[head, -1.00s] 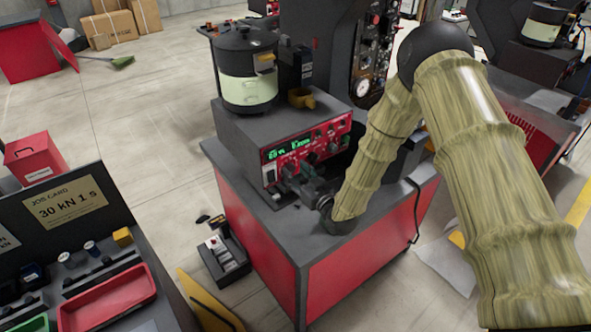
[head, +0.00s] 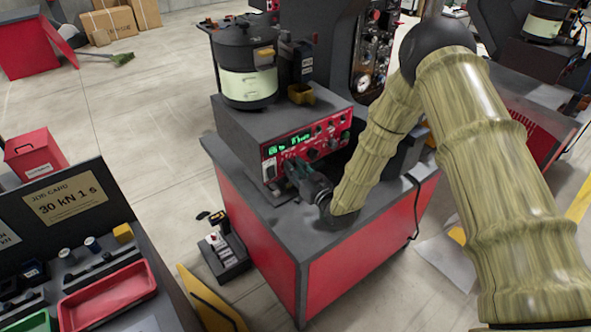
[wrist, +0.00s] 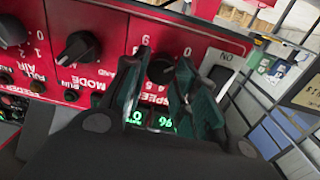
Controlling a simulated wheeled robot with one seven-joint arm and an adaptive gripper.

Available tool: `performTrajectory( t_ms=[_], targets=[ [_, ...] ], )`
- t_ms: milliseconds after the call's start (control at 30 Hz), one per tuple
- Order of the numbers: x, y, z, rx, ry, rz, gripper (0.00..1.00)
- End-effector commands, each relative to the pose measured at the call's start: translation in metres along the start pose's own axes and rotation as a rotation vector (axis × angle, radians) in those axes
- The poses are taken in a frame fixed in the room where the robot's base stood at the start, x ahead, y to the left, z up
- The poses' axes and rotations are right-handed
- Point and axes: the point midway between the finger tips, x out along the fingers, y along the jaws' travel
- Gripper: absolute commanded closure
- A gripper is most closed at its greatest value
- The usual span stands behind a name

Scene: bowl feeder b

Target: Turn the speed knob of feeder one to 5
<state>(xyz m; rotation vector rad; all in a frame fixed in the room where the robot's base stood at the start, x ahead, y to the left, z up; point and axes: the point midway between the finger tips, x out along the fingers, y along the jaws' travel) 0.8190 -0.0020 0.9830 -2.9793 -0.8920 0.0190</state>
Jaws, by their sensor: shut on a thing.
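The feeder's red control panel (head: 318,141) is on the front of a dark grey box with a bowl on top. My gripper (head: 290,168) is at the panel's lower left and hides part of it. In the wrist view, the black speed knob (wrist: 160,69) sits between the green-padded fingers of my gripper (wrist: 162,84), which are shut on it. Scale digits and the word SPEED show around the knob, partly covered. I cannot read the pointer's setting. A green lit display (wrist: 150,119) shows between the fingers.
The black mode knob (wrist: 78,47) and the air knob (wrist: 11,31) are on the same panel, left of the speed knob in the wrist view.

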Motion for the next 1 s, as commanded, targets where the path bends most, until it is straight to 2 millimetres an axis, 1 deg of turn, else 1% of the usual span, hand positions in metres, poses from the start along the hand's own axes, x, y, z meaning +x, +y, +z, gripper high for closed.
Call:
performTrajectory(
  t_ms=[267, 1000],
  targets=[
    [-0.0002, 0.0022, 0.0035, 0.16, -0.004, 0.002, 0.96],
    [-0.0004, 0.0058, 0.0046, 0.856, -0.035, 0.002, 0.96]
  ],
)
